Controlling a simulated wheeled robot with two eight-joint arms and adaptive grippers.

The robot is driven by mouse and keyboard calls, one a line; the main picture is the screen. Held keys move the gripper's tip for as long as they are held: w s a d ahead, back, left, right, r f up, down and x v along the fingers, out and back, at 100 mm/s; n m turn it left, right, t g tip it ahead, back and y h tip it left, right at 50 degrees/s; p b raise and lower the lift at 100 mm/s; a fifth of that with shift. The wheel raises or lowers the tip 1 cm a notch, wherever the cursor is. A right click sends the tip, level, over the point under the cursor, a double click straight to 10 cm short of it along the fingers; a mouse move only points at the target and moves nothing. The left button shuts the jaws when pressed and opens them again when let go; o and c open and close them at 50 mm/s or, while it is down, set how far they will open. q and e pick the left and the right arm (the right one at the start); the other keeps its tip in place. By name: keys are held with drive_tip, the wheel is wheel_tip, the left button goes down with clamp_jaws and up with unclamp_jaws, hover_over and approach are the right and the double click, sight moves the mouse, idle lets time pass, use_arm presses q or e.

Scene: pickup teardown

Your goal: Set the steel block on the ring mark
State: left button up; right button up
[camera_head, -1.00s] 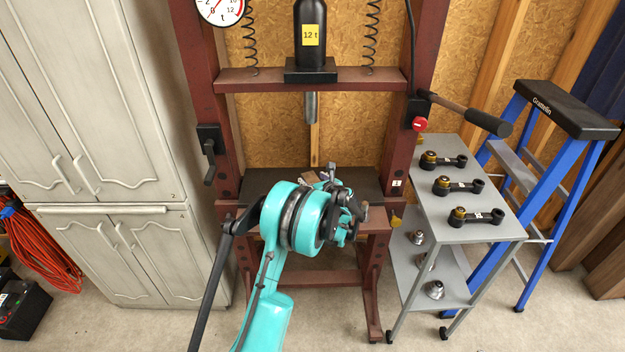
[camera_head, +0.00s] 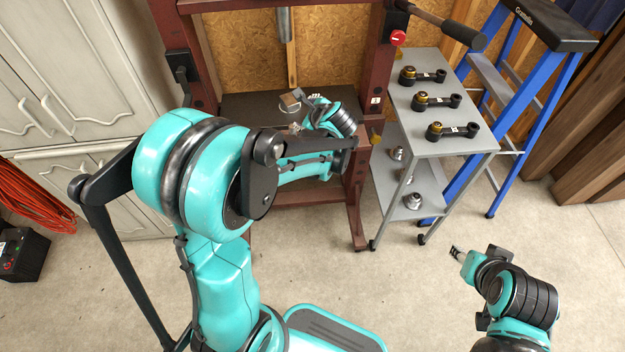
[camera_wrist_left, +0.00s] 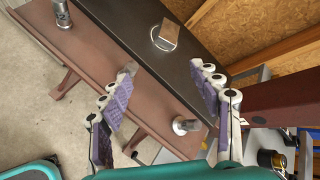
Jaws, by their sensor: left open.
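The steel block (camera_head: 289,103) sits on the dark bed plate (camera_head: 240,106) of the red press. In the left wrist view the block (camera_wrist_left: 168,30) stands over the pale ring mark (camera_wrist_left: 155,42), whose curve shows around its lower side; exact centring cannot be told. My left gripper (camera_head: 304,112) is close beside the block in the head view. In the left wrist view its two purple-padded fingers (camera_wrist_left: 164,66) are spread, with nothing between them, and the block is beyond the tips. My right gripper (camera_head: 456,252) is small, at the lower right, away from the press.
A grey cart (camera_head: 440,92) right of the press holds several black link parts above and metal parts below. A blue stepladder (camera_head: 500,95) stands behind it. The press's red front beam (camera_wrist_left: 100,65) lies before the plate. Floor between cart and right arm is clear.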

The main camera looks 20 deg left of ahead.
use_arm(q)
drive_tip(key=s+d+n+h, duration=0.2)
drive_tip(key=s+d+n, duration=0.2)
drive_tip(key=s+n, duration=0.2)
drive_tip(key=s+d+r+n+h, duration=0.1)
drive_tip(key=s+d+n+h, duration=0.2)
drive_tip(key=s, duration=0.7)
drive_tip(key=s+d+n+h, duration=0.2)
drive_tip(key=s+d+n, duration=0.5)
drive_tip(key=s+n, duration=0.1)
drive_tip(key=shift+s+r+n+h, duration=0.25)
drive_tip(key=shift+r+n+h, duration=0.05)
